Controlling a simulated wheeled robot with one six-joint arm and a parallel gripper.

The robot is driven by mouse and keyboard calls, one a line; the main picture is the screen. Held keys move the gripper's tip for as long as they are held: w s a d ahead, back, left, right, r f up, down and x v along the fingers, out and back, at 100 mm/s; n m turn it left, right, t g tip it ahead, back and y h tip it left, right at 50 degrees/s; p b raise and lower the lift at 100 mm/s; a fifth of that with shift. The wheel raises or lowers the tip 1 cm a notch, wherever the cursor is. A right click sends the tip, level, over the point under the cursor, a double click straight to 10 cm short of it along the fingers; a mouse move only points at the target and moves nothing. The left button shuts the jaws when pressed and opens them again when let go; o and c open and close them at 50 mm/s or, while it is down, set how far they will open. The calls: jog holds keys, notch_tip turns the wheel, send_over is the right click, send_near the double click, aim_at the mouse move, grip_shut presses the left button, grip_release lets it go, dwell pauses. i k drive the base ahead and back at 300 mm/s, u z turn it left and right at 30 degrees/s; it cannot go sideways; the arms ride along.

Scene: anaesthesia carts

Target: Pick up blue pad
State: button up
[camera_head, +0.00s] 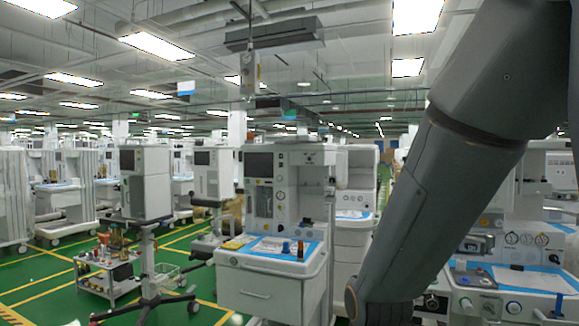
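A blue pad (316,254) lies flat on the worktop of the anaesthesia cart (258,290) in the middle, partly covered by white paper. Small upright items stand on it, among them a dark blue one (300,249) and an orange-topped one (286,248). Another blue pad (485,266) with a white sheet lies on the cart at the right. I cannot tell which pad the task names. My grey arm comes down from the upper right, between the two carts in the picture. My gripper is not in view.
A low trolley (97,284) with bottles and small items stands at left. A monitor stand (148,250) on wheels is beside it. Green floor with yellow lines is open at lower left. More carts fill the back.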

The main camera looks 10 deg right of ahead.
aim_at(285, 245)
jog(key=z, duration=0.1)
jog(key=i, duration=2.5)
jog(key=z, duration=0.15)
